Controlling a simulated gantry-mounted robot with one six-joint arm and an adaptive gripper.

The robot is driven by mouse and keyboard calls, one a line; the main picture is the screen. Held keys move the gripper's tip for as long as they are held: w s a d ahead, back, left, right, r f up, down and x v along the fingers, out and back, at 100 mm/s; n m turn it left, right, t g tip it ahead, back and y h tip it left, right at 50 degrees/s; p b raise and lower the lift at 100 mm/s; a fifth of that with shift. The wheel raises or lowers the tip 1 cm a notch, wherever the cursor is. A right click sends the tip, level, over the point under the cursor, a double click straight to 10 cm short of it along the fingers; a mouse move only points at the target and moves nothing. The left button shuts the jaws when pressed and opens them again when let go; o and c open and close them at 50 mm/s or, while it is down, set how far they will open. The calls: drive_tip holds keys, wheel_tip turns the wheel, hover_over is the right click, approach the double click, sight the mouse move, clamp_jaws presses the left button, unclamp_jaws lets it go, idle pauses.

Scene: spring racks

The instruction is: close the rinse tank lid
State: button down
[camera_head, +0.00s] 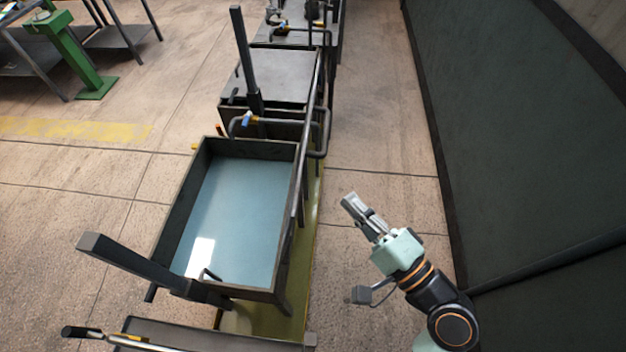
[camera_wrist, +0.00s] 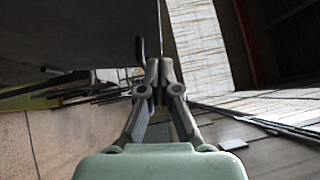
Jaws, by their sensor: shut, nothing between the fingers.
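An open rectangular tank (camera_head: 172,222) with dark walls and pale blue liquid (camera_head: 235,215) stands in the middle of the head view. I cannot tell for sure that it is the rinse tank. No lid covers it; a thin dark edge (camera_head: 299,185) runs along its right side, and I cannot tell whether this is a raised lid seen edge-on. My gripper (camera_head: 347,200) is to the right of the tank, apart from it, shut and empty. In the wrist view the shut fingertips (camera_wrist: 159,68) show beside a large dark panel (camera_wrist: 65,30) at upper left.
Behind the tank is another with a flat grey top (camera_head: 275,75). Dark pipes (camera_head: 322,125) run along the right side. A slanted dark post (camera_head: 145,264) crosses the front-left corner. A dark green wall (camera_head: 520,130) bounds the right; floor (camera_head: 380,130) is clear between.

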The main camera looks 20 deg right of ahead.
drive_tip(key=w+a+r+p, duration=0.1)
drive_tip(key=w+a, duration=0.3)
drive_tip(key=w, duration=0.2)
drive_tip(key=shift+a+r+p, duration=0.15)
drive_tip(key=shift+a+p, duration=0.15)
drive_tip(key=shift+a, duration=0.05)
drive_tip(key=shift+w, duration=0.1)
